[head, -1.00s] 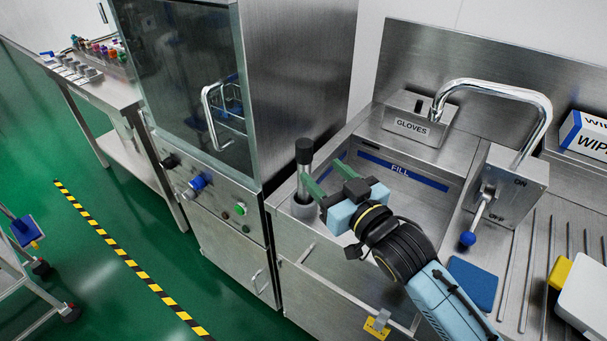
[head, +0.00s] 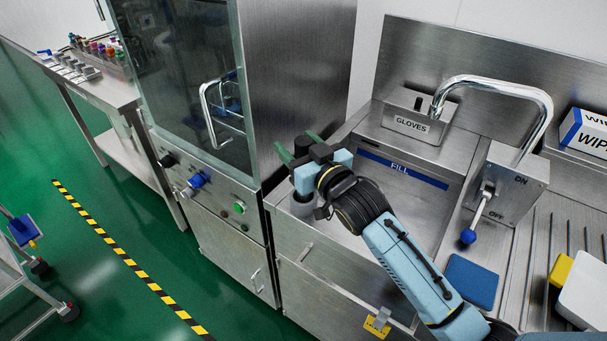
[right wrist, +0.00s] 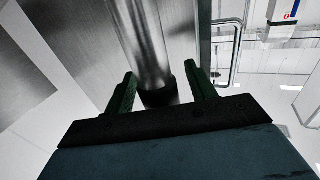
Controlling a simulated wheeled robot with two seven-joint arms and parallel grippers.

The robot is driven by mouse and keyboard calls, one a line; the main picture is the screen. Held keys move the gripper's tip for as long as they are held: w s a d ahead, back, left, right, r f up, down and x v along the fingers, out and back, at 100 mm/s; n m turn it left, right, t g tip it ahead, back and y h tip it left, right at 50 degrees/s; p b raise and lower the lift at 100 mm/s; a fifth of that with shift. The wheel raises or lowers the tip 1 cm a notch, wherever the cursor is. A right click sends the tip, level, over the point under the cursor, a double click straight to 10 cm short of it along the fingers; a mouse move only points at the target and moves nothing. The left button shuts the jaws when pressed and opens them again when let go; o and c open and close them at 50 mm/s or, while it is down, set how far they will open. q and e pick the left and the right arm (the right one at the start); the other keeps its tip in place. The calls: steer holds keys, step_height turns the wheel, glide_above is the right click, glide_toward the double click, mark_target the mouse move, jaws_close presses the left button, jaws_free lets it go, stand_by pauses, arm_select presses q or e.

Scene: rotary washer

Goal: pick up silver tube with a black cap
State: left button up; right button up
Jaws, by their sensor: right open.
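The silver tube stands at the left end of the steel sink counter, its lower end in a round metal holder (head: 303,205). In the right wrist view, the silver tube (right wrist: 152,45) runs down to the black cap (right wrist: 158,96) between my fingers. My right gripper (head: 297,150) is open, with one finger on each side of the tube near the cap; a gap shows on both sides. My left gripper is not in view.
The steel washer cabinet (head: 297,80) with a glass door stands just left of the tube. The sink basin (head: 400,215), a tall faucet (head: 545,110), a gloves box (head: 412,125) and a blue pad (head: 471,281) lie to the right.

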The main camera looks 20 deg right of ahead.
jaws_close()
stand_by(0.3)
